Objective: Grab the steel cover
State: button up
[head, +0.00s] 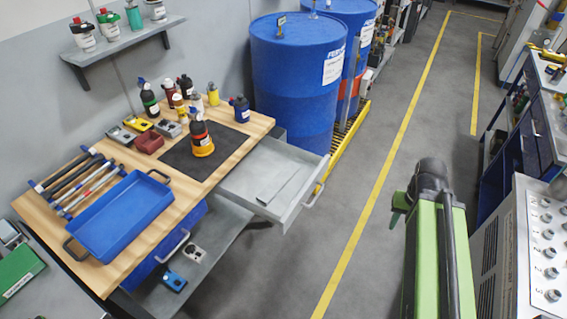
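A flat grey plate-like shape (279,184) lies in the open grey drawer (240,183) at the right of the workbench. It may be the steel cover, but I cannot tell for sure. Nothing else in view is clearly a steel cover. My green arm reaches up from the bottom right, over the floor, well to the right of the drawer. I cannot make out my gripper's fingers in this view.
The wooden workbench (120,253) bears a blue tray (122,215), several bottles and tools, and a black mat (180,160). Blue drums (290,90) stand behind the drawer. A grey control cabinet (510,250) is at right. The floor between is clear.

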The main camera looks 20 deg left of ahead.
aim_at(274, 187)
jog(key=u, duration=0.2)
jog(key=i, duration=0.2)
jog(key=u, duration=5.55)
jog(key=i, duration=0.15)
jog(key=z, duration=2.8)
jog(key=i, duration=0.55)
jog(key=u, duration=0.2)
jog(key=k, duration=0.6)
jog(key=z, duration=0.2)
jog(key=i, duration=0.5)
jog(key=u, duration=0.25)
jog(key=k, duration=0.35)
jog(key=z, duration=0.35)
jog(key=i, duration=0.2)
jog(key=u, duration=0.2)
